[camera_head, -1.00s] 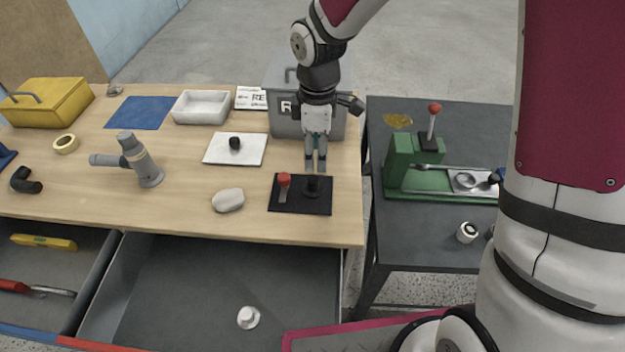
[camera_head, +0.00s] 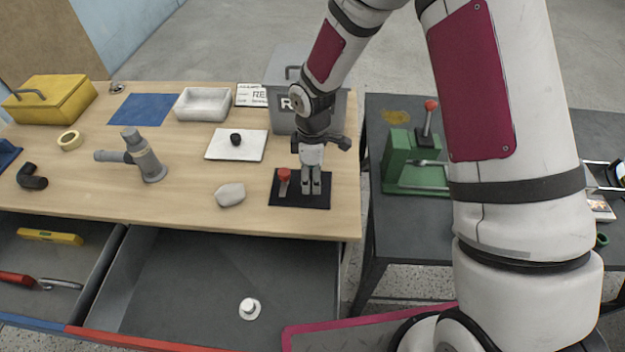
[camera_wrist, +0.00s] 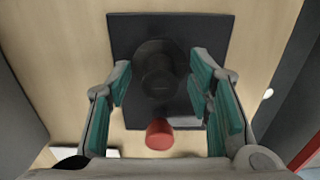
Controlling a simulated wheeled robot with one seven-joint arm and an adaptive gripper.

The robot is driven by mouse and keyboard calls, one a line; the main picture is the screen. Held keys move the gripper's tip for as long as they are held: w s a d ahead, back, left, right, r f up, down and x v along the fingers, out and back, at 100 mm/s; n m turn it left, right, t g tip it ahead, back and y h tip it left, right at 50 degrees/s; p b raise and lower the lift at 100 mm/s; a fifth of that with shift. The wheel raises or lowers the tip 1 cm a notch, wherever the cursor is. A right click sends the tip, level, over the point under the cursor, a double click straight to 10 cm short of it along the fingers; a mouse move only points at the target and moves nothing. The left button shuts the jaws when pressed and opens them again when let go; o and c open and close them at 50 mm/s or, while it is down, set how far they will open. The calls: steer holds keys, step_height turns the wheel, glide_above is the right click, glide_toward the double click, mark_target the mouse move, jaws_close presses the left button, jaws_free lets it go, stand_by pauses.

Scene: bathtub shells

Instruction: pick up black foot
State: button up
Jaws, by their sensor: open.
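A round black piece (camera_wrist: 157,72), which looks like the black foot, stands on a dark square mat (camera_wrist: 124,30). My gripper (camera_wrist: 160,85) is open above the mat, with its green-padded fingers on either side of the piece in the wrist view. I cannot tell whether the fingers touch it. In the head view my gripper (camera_head: 311,190) hides the piece. Another small black knob (camera_head: 235,138) sits on a white sheet (camera_head: 220,153) farther back left.
A red-topped lever (camera_head: 284,176) stands on the same mat, close left of my gripper. A grey bin (camera_head: 277,118) stands behind. A whitish soap-like lump (camera_head: 230,194) lies to the left. An open drawer (camera_head: 190,290) is in front, below the tabletop.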

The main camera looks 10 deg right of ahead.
jaws_close()
steer(key=shift+r, duration=0.1)
stand_by(0.3)
